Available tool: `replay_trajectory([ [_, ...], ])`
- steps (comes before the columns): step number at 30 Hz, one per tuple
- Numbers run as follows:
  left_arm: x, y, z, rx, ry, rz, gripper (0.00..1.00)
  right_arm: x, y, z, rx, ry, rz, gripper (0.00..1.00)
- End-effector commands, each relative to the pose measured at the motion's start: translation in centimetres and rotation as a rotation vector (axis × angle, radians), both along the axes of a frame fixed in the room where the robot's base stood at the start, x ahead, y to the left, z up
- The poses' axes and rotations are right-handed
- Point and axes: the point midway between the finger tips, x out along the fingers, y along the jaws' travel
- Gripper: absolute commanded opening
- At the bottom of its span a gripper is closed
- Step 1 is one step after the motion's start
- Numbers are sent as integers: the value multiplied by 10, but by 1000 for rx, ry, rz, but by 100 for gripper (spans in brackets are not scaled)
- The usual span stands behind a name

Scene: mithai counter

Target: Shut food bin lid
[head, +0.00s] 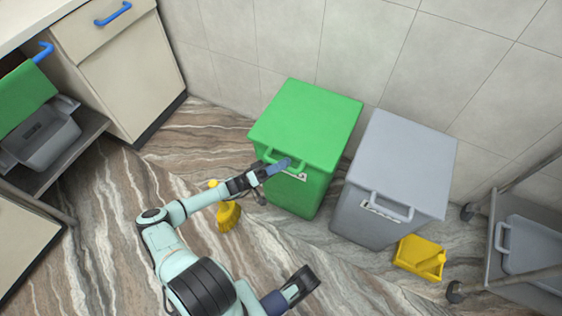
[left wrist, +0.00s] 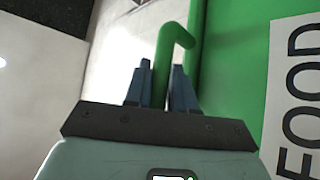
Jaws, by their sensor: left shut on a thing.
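The green food bin (head: 306,188) stands against the tiled wall in the head view. Its green lid (head: 308,115) lies flat across the top, with no gap that I can see. A green handle sits at the lid's front edge, partly hidden by my left gripper (head: 278,167). In the left wrist view, the blue fingers of my left gripper (left wrist: 162,88) are shut on the green handle (left wrist: 166,55), one on each side. The white FOOD label (left wrist: 294,100) shows at the right of that view.
A grey lidded bin (head: 400,165) stands just right of the green bin. A yellow dustpan (head: 419,257) lies in front of it. A yellow bottle-like item (head: 228,216) stands under my left forearm. Cabinets (head: 125,65) are at left, a grey cart (head: 530,245) at right.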

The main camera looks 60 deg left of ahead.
Motion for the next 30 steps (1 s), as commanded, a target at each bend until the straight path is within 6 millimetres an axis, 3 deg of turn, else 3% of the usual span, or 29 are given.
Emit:
replay_trajectory([
  [1,0,-2,-8,0,18,0,0,0,0,-1,0,0,0,65],
  [6,0,-1,-9,0,21,2,0,0,0,-1,0,0,0,65],
  [7,0,-1,-9,0,21,2,34,0,0,-1,0,0,0,65],
  [8,0,-1,-9,0,21,2,44,0,0,-1,0,0,0,65],
  [19,-4,3,-8,1,14,5,44,0,0,0,0,-1,0,65],
  [30,-46,22,-41,0,19,3,44,2,0,1,0,-7,1,65],
])
